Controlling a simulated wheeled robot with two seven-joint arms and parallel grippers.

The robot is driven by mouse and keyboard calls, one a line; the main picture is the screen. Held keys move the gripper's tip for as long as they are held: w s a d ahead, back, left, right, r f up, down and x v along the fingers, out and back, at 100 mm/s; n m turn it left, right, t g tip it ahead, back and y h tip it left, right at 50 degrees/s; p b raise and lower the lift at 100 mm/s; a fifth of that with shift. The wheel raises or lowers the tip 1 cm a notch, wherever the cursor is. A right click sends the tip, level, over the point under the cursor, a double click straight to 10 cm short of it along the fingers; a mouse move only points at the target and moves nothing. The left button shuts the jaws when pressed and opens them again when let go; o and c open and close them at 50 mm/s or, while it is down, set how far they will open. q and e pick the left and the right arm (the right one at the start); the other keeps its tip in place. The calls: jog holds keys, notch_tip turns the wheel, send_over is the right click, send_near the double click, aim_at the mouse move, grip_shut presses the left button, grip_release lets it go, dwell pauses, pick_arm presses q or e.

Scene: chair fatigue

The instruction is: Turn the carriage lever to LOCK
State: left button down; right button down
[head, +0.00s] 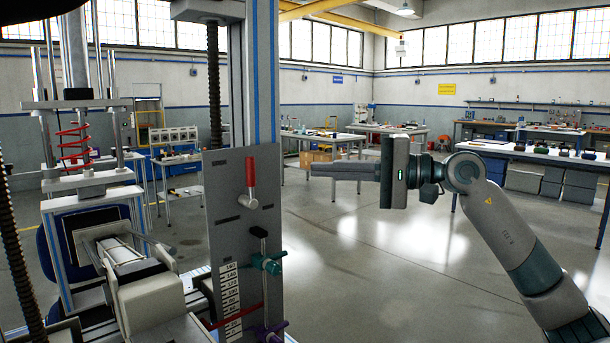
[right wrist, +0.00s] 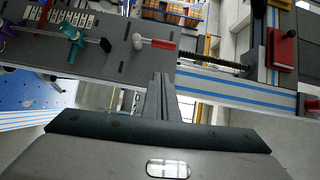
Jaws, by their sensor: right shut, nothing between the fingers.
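The carriage lever (head: 250,178) has a red grip and a grey hub, and it stands upright on the grey carriage plate (head: 222,195). In the right wrist view the lever (right wrist: 162,44) lies sideways across the upper middle. I can read no LOCK marking; small dark marks sit on the plate near the hub. My right gripper (head: 313,170) is shut and empty, pointing left toward the plate, to the right of the lever and apart from it in the head view. Its closed fingers (right wrist: 160,80) point up the picture, just below the lever's grip. My left gripper is out of view.
A teal clamp (head: 268,263) on a dark rod, a purple clamp (head: 272,331) and a number scale (head: 230,300) sit below the lever. A blue-striped column (head: 262,80) rises behind the plate. A test stand is at left. The floor right of the plate is clear.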

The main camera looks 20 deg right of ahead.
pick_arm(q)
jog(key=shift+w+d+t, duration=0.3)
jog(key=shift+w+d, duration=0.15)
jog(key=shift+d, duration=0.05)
pick_arm(e)
jog(key=shift+v, duration=1.7)
jog(key=shift+d+f, duration=0.1)
jog(key=shift+f, duration=0.05)
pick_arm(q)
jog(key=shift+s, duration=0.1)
